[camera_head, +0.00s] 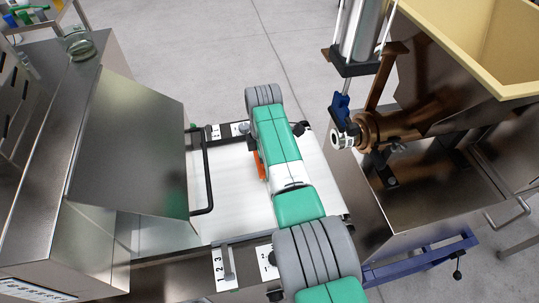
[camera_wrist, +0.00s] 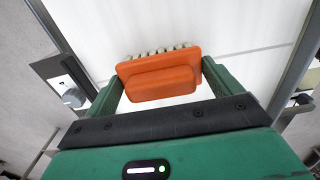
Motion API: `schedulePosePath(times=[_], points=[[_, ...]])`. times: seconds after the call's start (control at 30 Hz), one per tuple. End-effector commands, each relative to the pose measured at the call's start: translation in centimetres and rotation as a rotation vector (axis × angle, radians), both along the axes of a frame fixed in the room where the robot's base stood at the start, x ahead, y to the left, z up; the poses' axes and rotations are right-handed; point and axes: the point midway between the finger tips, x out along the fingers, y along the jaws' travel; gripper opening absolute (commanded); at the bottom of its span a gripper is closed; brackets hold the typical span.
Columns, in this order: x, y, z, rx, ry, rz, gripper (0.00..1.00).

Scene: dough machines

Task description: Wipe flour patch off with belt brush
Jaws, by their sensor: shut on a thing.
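The belt brush (camera_wrist: 160,82) has an orange back and a row of pale bristles. My gripper (camera_wrist: 161,76) is shut on it, one green finger at each side, over the white belt (camera_wrist: 250,65). In the head view, a bit of the orange brush (camera_head: 261,166) shows beside my arm, above the belt (camera_head: 232,185). My arm hides most of the gripper there. I cannot tell whether the bristles touch the belt. I cannot make out the flour patch against the white belt.
A steel machine with a sloped cover (camera_head: 130,145) and a black bar handle (camera_head: 207,170) stands left of the belt. A brown-and-steel machine with a cream hopper (camera_head: 480,40) stands right. Metal rails edge the belt.

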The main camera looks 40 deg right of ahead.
Motion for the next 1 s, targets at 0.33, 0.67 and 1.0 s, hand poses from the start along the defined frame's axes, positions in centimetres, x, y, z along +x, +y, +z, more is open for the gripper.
schedulePosePath(times=[0.33,0.67,1.0], points=[[1.1,2.6,-0.2,0.000,-0.001,0.001,0.62],[0.7,1.8,-0.2,0.000,0.000,-0.001,0.62],[0.0,-0.1,-0.1,0.000,0.000,0.000,0.62]])
